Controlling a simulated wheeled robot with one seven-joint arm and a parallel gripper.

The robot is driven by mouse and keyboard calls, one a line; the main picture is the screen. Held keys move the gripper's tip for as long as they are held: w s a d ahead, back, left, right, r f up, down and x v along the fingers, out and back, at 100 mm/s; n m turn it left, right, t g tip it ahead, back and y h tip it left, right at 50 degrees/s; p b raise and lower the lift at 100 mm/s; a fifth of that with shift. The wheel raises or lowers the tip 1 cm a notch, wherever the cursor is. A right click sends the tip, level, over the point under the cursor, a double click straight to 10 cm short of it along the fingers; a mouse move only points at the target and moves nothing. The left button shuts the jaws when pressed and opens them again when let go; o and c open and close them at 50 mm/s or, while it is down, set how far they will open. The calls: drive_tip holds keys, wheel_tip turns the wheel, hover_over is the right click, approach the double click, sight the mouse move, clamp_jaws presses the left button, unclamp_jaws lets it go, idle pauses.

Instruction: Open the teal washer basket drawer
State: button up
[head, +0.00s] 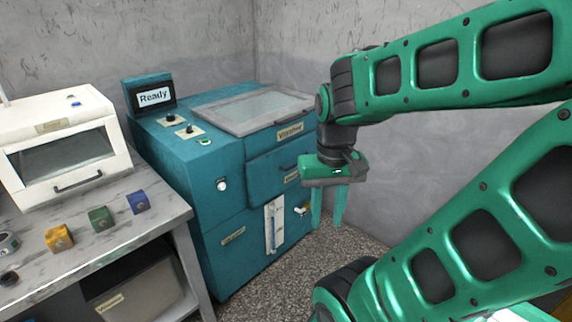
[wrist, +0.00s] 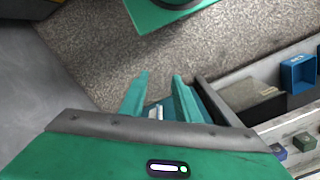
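The teal washer (head: 208,185) stands in the middle of the head view, with a grey lid on top and a screen reading "Ready". A teal drawer front (head: 270,166) with a small label sits high on its front face, below the lid; it looks closed, and its handle is not clear. My gripper (head: 328,220) hangs fingers-down to the right of the drawer front, apparently in front of the washer. Its two teal fingers are apart with nothing held. In the wrist view the open fingers (wrist: 160,85) show part of the teal washer (wrist: 163,109) between and beyond them.
A bench (head: 105,240) on the left holds a white cabinet (head: 62,150) and yellow, green and blue blocks. A grey bin (head: 140,292) sits beneath it. A white gauge (head: 271,228) and a small tap (head: 301,210) are on the washer's lower front. Speckled floor (head: 262,285) lies open before it.

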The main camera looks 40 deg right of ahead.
drive_tip(key=shift+d, duration=0.1)
drive_tip(key=w+d+f+m+g+h, duration=0.1)
drive_tip(key=w+d+f+h, duration=0.3)
drive_tip(key=w+d, duration=0.5)
drive_tip(key=w+d+f+h, duration=0.3)
drive_tip(key=w+d, duration=0.4)
drive_tip(key=d, duration=0.3)
drive_tip(key=w+d+f+m+g+h, duration=0.1)
drive_tip(key=w+d+f+h, duration=0.3)
drive_tip(key=w+d, duration=0.5)
drive_tip(key=w+f+n+t+h, duration=0.6)
drive_tip(key=w+f+n+t, duration=0.5)
drive_tip(key=w+f, duration=0.5)
drive_tip(key=shift+n+g, duration=0.3)
drive_tip(key=x, duration=0.8)
drive_tip(key=r+x, duration=0.1)
drive_tip(key=x, duration=0.2)
drive_tip(key=shift+w+d+r, duration=0.1)
drive_tip(key=shift+w+d, duration=0.05)
drive_tip(key=shift+w, duration=0.35)
